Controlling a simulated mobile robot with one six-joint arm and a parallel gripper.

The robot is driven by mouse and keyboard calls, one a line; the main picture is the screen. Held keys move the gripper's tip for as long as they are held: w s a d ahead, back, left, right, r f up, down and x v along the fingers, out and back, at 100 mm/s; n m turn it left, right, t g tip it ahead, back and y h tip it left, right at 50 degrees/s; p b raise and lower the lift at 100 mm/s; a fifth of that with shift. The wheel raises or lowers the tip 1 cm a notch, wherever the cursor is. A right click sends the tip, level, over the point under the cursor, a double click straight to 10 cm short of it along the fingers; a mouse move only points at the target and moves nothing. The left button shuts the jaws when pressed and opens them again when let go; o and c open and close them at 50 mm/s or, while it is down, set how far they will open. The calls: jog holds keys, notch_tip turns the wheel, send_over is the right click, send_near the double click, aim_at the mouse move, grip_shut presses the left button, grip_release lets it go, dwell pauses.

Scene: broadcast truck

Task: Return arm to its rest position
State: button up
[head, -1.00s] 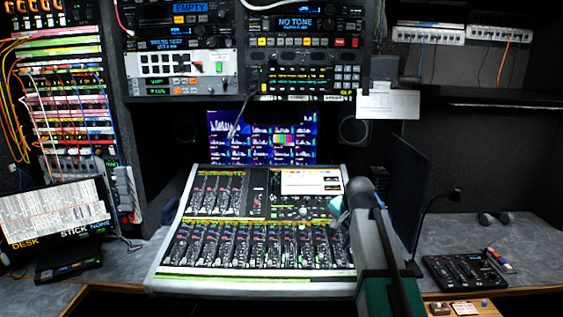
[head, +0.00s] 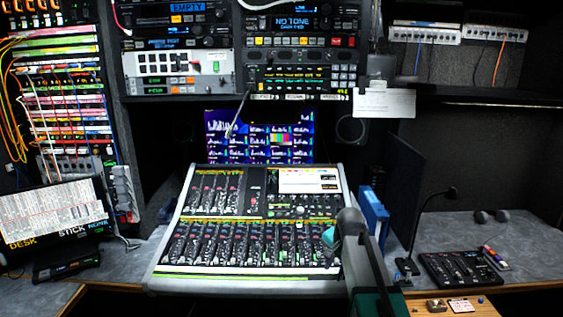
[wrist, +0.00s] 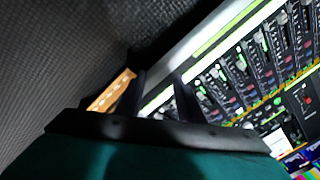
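My gripper (wrist: 158,98) shows in the wrist view as two dark fingers standing apart, with nothing between them but background. Its palm is black and the body behind it is teal. In the head view my grey and teal arm reaches up from the bottom, in front of the right side of the mixing console (head: 245,272); I cannot make out the fingers there. In the wrist view the console (wrist: 235,80) appears tilted beyond the fingers, at the upper right. I see no object held.
A blue binder (head: 374,217) stands right of the console. Farther right are a small black control panel (head: 458,269) and a gooseneck lamp (head: 432,204). A wooden desk edge (wrist: 110,90) shows beside the left finger. A tilted screen (head: 57,214) stands at left.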

jog(key=s+f+g, duration=0.2)
jog(key=s+f, duration=0.4)
jog(key=f, duration=0.4)
jog(key=s+f+n+g, duration=0.1)
jog(key=s+f, duration=0.6)
jog(key=f, duration=0.3)
jog(key=s+f+g, duration=0.2)
jog(key=s+f, duration=0.4)
jog(key=f, duration=0.4)
jog(key=s+f+n+g, duration=0.2)
jog(key=s+f+n, duration=0.2)
jog(key=s, duration=1)
jog(key=s+f+n+g, duration=0.2)
jog(key=s+f+n, duration=0.3)
jog(key=s+f, duration=0.5)
jog(key=shift+s+a+h+b, duration=0.3)
jog(key=shift+s+b, duration=0.05)
jog(key=shift+s, duration=1.8)
jog(key=shift+w, duration=0.1)
jog(key=shift+c, duration=0.5)
